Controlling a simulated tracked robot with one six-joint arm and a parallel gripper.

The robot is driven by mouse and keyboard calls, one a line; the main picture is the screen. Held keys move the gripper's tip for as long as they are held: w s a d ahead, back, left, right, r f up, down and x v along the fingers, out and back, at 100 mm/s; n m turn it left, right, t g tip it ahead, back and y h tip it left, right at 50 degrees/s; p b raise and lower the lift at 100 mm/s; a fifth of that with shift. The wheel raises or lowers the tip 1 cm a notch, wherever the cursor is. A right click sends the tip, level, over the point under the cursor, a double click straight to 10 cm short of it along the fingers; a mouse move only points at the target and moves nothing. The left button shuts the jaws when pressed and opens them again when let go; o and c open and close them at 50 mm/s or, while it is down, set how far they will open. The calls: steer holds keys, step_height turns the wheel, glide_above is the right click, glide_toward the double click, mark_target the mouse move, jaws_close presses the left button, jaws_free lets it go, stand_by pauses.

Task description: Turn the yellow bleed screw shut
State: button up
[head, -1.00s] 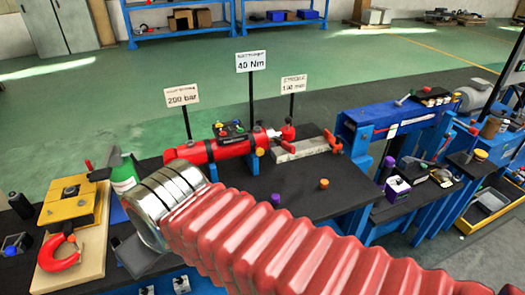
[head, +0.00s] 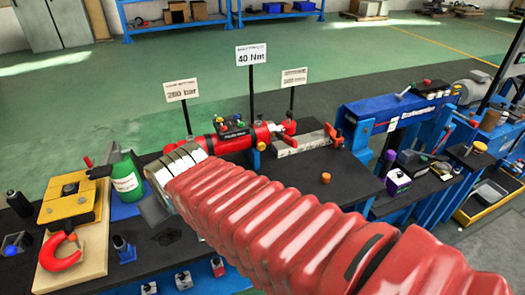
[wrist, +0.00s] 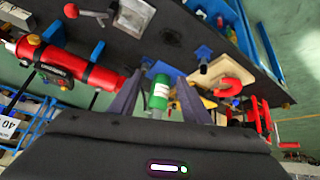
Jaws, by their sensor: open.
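The red cylinder (head: 215,145) lies on the dark bench behind my arm in the head view. Small coloured knobs (head: 238,124) sit on top of it, one looking yellow; they are too small to tell which is the bleed screw or how far it is turned. In the wrist view the red cylinder (wrist: 85,70) lies at upper left, outside my fingers. My gripper (wrist: 160,78) is open, its two dark fingers apart. A green bottle (wrist: 160,92) shows between the fingers, with no visible grip on it.
Signs on posts, one reading 40 Nm (head: 250,54), rise behind the cylinder. A wooden board (head: 75,250) with a red clamp (head: 60,252) is at left, near the green bottle (head: 126,180). A blue machine (head: 395,112) stands at right. The bench front at centre right is fairly clear.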

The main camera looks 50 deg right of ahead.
steer(key=w+d+f+m+t+h, duration=0.1)
steer(key=w+d+f, duration=0.15)
steer(key=d, duration=0.45)
steer(key=w+d+f+t+h, duration=0.1)
steer(key=w+d+h, duration=0.1)
steer(key=w+d, duration=0.35)
steer(key=m+t+h, duration=0.4)
steer(key=t, duration=0.2)
glide_toward(262, 148)
steer(key=v, duration=0.4)
steer(key=shift+s+a+f, duration=0.15)
steer(key=shift+a+f, duration=0.15)
steer(key=shift+s, duration=0.25)
steer(key=shift+w, duration=0.1)
steer(key=x, duration=1.3)
steer(key=shift+w+d+r, duration=0.2)
steer(key=shift+w+r, duration=0.1)
steer(key=shift+r, duration=0.05)
